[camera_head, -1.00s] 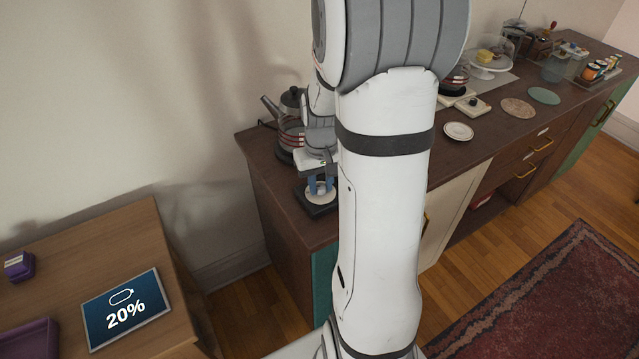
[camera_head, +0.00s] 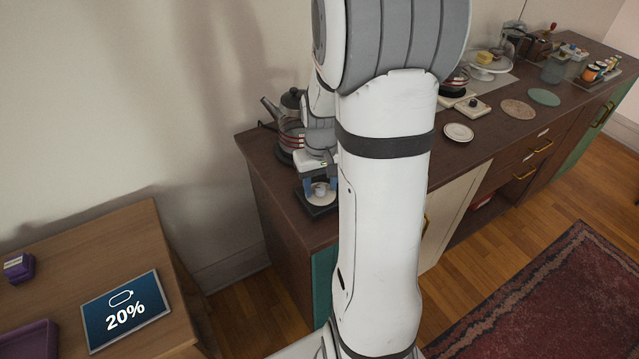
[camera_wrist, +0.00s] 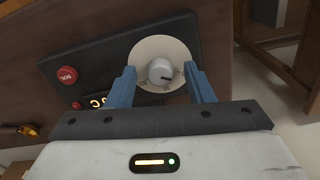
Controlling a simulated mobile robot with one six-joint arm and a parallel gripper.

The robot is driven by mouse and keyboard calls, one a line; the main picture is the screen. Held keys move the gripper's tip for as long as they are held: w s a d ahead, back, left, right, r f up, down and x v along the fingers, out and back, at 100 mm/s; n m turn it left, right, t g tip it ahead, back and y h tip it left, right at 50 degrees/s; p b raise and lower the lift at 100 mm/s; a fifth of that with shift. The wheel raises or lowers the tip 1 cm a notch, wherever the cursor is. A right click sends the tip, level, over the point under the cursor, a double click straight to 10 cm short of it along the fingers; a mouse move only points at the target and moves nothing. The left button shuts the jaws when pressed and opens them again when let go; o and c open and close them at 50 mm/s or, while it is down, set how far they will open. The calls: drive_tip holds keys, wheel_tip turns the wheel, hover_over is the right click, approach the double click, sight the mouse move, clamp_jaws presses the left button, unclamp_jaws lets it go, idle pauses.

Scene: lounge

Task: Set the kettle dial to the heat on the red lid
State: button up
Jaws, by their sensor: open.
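The kettle (camera_head: 291,112), with a dark lid and spout, stands at the back left end of the dark sideboard, partly hidden by my arm. In front of it is a dark control base (camera_head: 316,207). In the wrist view, the base carries a grey dial knob (camera_wrist: 160,71) on a cream disc (camera_wrist: 150,47). A dark mark on the knob points to the lower right; the small print around it is unreadable. My gripper (camera_wrist: 162,78) is open, its blue fingers on either side of the knob, apart from it. I cannot make out a red lid.
A red button (camera_wrist: 67,75) and a lit display (camera_wrist: 98,102), partly hidden by my finger, are beside the dial. A small plate (camera_head: 458,132) and round mats (camera_head: 518,108) lie farther along the sideboard. A screen (camera_head: 124,311) reading 20% lies on the left table.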

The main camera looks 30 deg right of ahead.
sight(321, 188)
wheel_tip(321, 188, up, 8)
drive_tip(key=shift+f, duration=0.1)
idle(0.4)
drive_tip(key=s+a+r+t, duration=0.1)
drive_tip(key=s+a+r, duration=0.1)
drive_tip(key=s+a, duration=0.4)
drive_tip(key=s+a+r+n+t, duration=0.1)
drive_tip(key=s+a+r, duration=0.1)
drive_tip(key=s+a, duration=0.4)
drive_tip(key=shift+s+a+r+n+t, duration=0.3)
drive_tip(key=shift+s+a+r, duration=0.1)
drive_tip(key=shift+a, duration=0.15)
